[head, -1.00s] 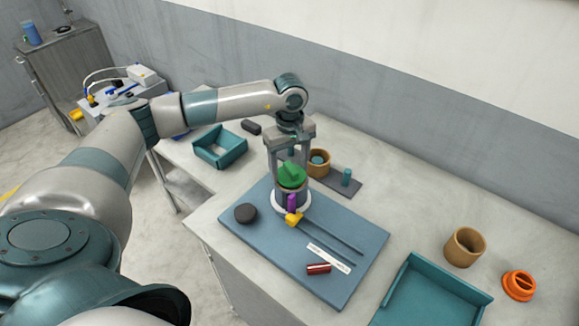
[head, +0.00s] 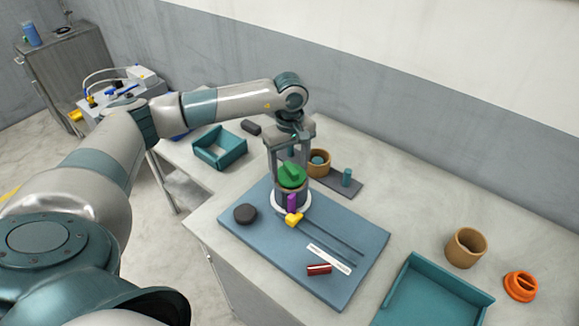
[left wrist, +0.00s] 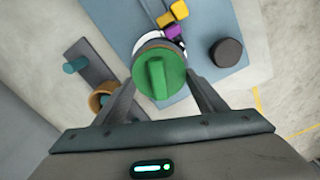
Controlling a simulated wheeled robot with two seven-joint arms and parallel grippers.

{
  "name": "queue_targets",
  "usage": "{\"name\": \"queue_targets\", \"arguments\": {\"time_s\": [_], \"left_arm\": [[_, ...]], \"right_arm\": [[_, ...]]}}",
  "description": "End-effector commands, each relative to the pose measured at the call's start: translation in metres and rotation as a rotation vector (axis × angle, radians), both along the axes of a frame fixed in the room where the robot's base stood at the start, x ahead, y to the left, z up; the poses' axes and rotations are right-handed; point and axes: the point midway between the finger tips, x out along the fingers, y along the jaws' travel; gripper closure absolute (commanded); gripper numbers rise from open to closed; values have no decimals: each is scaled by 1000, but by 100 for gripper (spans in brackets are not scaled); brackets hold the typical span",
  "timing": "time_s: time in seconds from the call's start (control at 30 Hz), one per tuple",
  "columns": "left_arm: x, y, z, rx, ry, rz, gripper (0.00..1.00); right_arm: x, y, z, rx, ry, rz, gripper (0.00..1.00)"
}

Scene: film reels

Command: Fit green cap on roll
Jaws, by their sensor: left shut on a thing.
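The green cap (head: 291,176) has a raised bar across its top and sits at the top of a roll (head: 291,196) standing in a white ring on the blue board (head: 240,234). My left gripper (head: 289,178) points down, its fingers on either side of the cap and shut on it. In the left wrist view the green cap (left wrist: 158,74) lies between the fingertips and covers most of the roll. I cannot tell whether the cap is fully seated. My right gripper is not in view.
A purple block (head: 292,202) and yellow block (head: 294,219) stand close in front of the roll. A black disc (head: 245,214) and red cylinder (head: 319,268) lie on the board. A tan cup (head: 465,247), orange cap (head: 519,286) and teal tray (head: 412,286) are right.

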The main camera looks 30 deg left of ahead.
Motion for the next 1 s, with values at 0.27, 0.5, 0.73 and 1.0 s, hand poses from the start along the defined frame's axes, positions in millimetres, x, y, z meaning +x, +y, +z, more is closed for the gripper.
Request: {"name": "queue_targets", "arguments": {"time_s": [0.27, 0.5, 0.73, 1.0], "left_arm": [[0, 0, -1, 0, 0, 0, 58], [0, 0, -1, 0, 0, 0, 58], [0, 0, 0, 0, 0, 0, 58], [0, 0, -1, 0, 0, 0, 58]], "right_arm": [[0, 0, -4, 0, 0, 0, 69], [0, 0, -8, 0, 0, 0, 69], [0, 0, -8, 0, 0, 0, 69], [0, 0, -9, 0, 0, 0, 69]]}}
